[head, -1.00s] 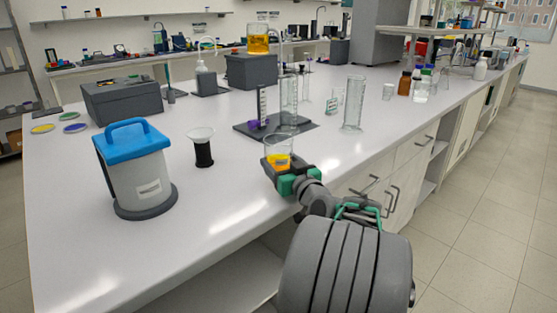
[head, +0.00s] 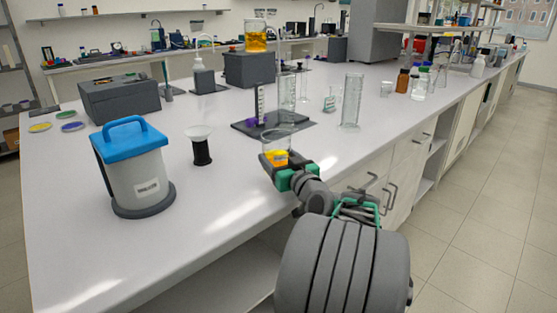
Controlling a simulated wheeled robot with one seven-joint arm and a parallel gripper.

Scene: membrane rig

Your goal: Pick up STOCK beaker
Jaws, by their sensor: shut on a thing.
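A clear glass beaker (head: 276,148) with yellow-orange liquid in its lower part is upright in my gripper (head: 277,164), near the front edge of the bench. My gripper is shut on its lower part, and the dark fingers hide some of the glass. I cannot tell whether its base touches the bench. A second beaker (head: 256,38) with amber liquid stands on a dark grey box (head: 250,70) farther back. I cannot read a STOCK label on either one.
A dark stand (head: 262,125) with a clear cylinder is just behind the held beaker. A tall glass cylinder (head: 351,102) stands to the right. A funnel on a black holder (head: 201,146) and a blue-lidded canister (head: 134,170) are to the left.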

